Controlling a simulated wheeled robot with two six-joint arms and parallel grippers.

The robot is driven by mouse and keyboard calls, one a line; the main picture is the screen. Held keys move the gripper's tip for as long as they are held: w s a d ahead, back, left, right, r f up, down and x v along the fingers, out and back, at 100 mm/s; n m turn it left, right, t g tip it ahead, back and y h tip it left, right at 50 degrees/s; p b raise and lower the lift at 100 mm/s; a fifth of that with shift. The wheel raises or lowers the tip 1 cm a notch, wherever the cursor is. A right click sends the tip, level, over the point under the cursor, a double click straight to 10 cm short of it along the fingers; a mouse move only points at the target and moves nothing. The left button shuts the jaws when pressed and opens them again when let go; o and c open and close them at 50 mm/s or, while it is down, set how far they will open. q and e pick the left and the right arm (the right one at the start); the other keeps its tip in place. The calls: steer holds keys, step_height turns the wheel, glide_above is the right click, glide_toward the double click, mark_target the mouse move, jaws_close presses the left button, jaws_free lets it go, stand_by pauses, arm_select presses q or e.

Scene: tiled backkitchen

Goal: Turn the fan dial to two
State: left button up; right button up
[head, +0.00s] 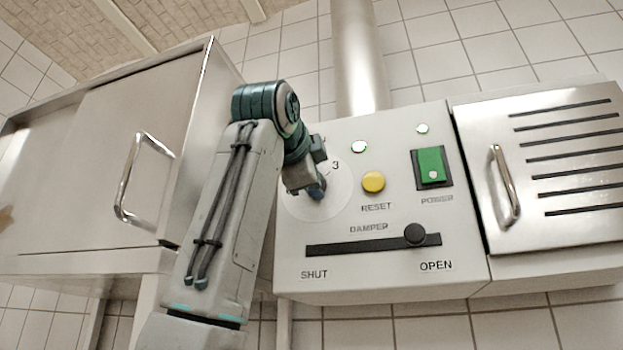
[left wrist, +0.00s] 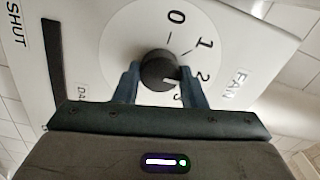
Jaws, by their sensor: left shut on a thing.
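The fan dial has a round white plate (head: 335,208) on the grey control panel; only the 3 is readable in the head view. My left gripper (head: 317,190) reaches the dial and hides its knob there. In the left wrist view the black knob (left wrist: 159,70) sits between the two fingers of my left gripper (left wrist: 158,85), which is shut on it. The numbers 0, 1, 2 and 3 show around the knob. A small pale mark at the knob's edge seems to lie between 2 and 3; I cannot tell exactly. My right gripper is out of view.
The panel also carries a yellow reset button (head: 373,181), a green power switch (head: 431,167) and a damper slider (head: 414,233) near OPEN. A steel cabinet with a handle (head: 138,180) stands left; a slotted steel door (head: 560,170) is right.

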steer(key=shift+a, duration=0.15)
arm_select(q)
steer(key=o, duration=1)
steer(key=shift+s+d, duration=0.1)
steer(key=shift+s, duration=0.1)
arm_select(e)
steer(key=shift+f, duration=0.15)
arm_select(q)
steer(key=b+v, duration=0.4)
steer(key=v, duration=0.6)
steer(key=shift+s, duration=0.3)
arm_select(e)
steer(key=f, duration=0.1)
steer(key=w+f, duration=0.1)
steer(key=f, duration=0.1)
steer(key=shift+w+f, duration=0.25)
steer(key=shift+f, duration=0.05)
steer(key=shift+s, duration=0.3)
